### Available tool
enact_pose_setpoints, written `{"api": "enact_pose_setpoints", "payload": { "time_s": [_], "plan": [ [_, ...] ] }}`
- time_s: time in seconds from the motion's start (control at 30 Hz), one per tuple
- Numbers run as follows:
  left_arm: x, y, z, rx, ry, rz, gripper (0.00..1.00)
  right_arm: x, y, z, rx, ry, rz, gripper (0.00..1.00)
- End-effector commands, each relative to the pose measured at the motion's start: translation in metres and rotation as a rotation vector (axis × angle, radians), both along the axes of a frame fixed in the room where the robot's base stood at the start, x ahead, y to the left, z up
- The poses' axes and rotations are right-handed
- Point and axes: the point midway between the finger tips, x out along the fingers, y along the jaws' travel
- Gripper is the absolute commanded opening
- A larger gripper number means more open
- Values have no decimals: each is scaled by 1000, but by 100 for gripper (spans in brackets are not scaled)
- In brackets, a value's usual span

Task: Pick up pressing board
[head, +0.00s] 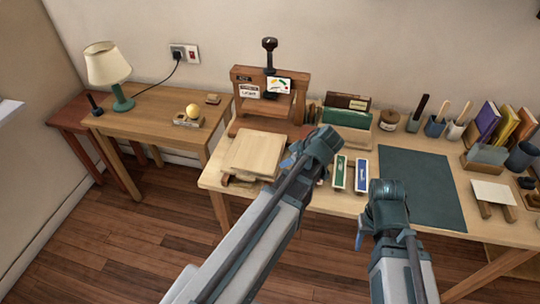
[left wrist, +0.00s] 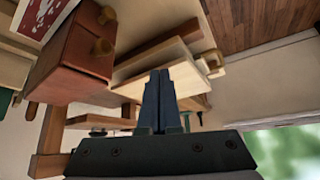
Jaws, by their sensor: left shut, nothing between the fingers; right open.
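The pressing board appears to be the pale flat wooden board (head: 255,152) lying on top of a small stack at the table's left front. In the left wrist view, pale board edges (left wrist: 195,75) show behind my fingers. My left gripper (head: 288,163) is shut and empty, close to the board's right edge; I cannot tell whether it touches. Its shut fingers also show in the left wrist view (left wrist: 158,78). My right gripper (head: 360,238) is open and empty, low by the table's front edge, away from the board.
A wooden book press (head: 268,97) stands behind the board. Green and blue narrow boxes (head: 350,174) lie right of my left arm. A dark mat (head: 422,185) covers the table's middle. Pen cups and books stand at the right. A side table (head: 150,112) with a lamp (head: 108,66) is at left.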

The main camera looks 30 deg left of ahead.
Motion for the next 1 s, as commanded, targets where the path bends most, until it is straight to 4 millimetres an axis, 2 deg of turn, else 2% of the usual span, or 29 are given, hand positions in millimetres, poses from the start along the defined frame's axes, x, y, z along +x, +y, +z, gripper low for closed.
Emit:
{"api": "enact_pose_setpoints", "payload": {
  "time_s": [0.27,0.8,0.9,1.0],
  "plan": [
    [3,9,0,2,0,1,0,0,0,0,0,0,0,50],
    [31,107,0,1,0,3,0,0,0,0,0,0,0,50],
    [33,119,-2,1,-1,1,0,0,0,-2,0,0,0,50],
    [32,116,-13,1,0,-1,0,0,0,-13,0,0,0,50]
  ]
}}
